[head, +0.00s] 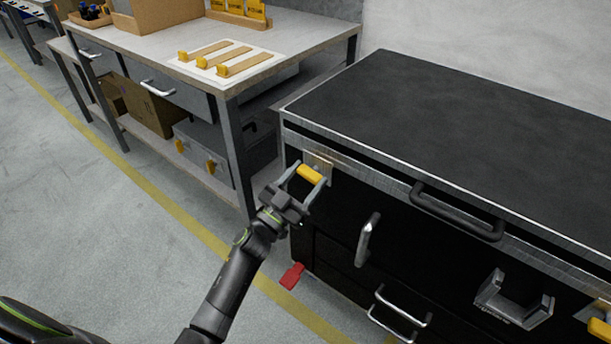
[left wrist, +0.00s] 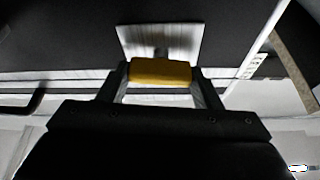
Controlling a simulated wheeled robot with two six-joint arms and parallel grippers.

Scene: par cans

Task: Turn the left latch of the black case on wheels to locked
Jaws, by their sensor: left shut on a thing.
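The black case (head: 440,130) stands at the right in the head view, with a flat dark lid edged in metal. Its left latch has a yellow handle (head: 310,174) on a metal plate near the front left corner. My left gripper (head: 305,182) is shut on this yellow handle, one finger at each end. In the left wrist view the yellow handle (left wrist: 160,72) lies crosswise between the fingertips, in front of the pale metal plate (left wrist: 160,42). Another yellow latch handle (head: 600,328) shows at the lower right edge of the head view. My right gripper is not in view.
A workbench (head: 285,52) with yellow-ended wooden pieces stands left of the case. A black bar handle (head: 455,212), metal handles (head: 368,240) and a metal bracket (head: 512,300) stick out from the case front. A red pedal (head: 292,276) is low down. Floor at left is clear.

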